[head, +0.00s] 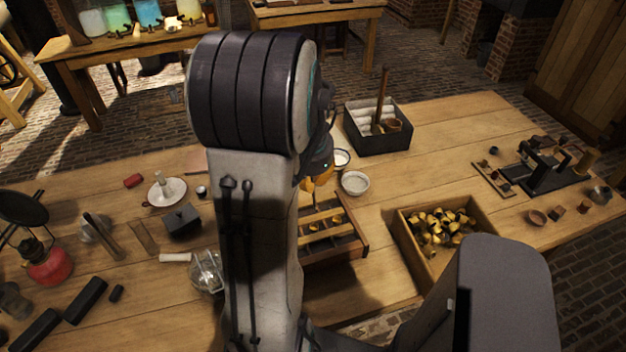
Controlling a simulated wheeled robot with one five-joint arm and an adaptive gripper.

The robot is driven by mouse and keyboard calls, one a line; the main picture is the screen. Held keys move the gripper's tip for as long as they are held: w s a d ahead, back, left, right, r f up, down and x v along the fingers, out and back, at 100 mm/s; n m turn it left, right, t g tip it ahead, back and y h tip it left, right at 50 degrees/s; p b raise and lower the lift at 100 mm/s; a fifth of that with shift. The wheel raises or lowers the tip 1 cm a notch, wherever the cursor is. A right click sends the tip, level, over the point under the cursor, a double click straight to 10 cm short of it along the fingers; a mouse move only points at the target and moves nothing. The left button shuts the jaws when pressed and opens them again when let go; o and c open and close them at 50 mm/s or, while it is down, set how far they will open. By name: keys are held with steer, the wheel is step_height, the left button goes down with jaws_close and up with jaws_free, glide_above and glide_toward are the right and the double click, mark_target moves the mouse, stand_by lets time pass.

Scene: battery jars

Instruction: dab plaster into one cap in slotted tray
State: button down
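The slotted tray (362,246) is a wooden tray with light slats, on the table just right of my arm. Small brass-coloured caps (313,227) show between its slats; my arm hides its left part. A small bowl with pale contents (355,183) stands just behind the tray, and a second pale-filled bowl (341,158) stands behind that one. My gripper (316,188) shows as orange-yellow parts above the tray's far edge, left of the bowls. My arm covers much of it. Its fingertips and anything between them are not clear.
An open wooden box (405,246) of brass caps stands to the right. A dark box (376,150) with white rolls and an upright wooden handle stands behind the bowls. A black bench device (550,172) is at far right. A red lamp (48,265), glass vessel and dark blocks crowd the left.

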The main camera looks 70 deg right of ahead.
steer(key=shift+a+b+x, duration=0.2)
steer(key=shift+b+x, duration=0.35)
steer(key=shift+x, duration=0.3)
steer(key=shift+a+b+x, duration=0.15)
steer(key=shift+b+x, duration=0.45)
steer(key=shift+x, duration=0.25)
steer(key=shift+a+b+x, duration=0.2)
steer(key=shift+b+x, duration=0.35)
steer(key=shift+x, duration=0.3)
steer(key=shift+a+b+x, duration=0.2)
steer(key=shift+b+x, duration=0.7)
steer(key=shift+a+b+x, duration=0.15)
steer(key=shift+b+x, duration=0.7)
stand_by(1.4)
steer(key=shift+r, duration=0.15)
stand_by(0.8)
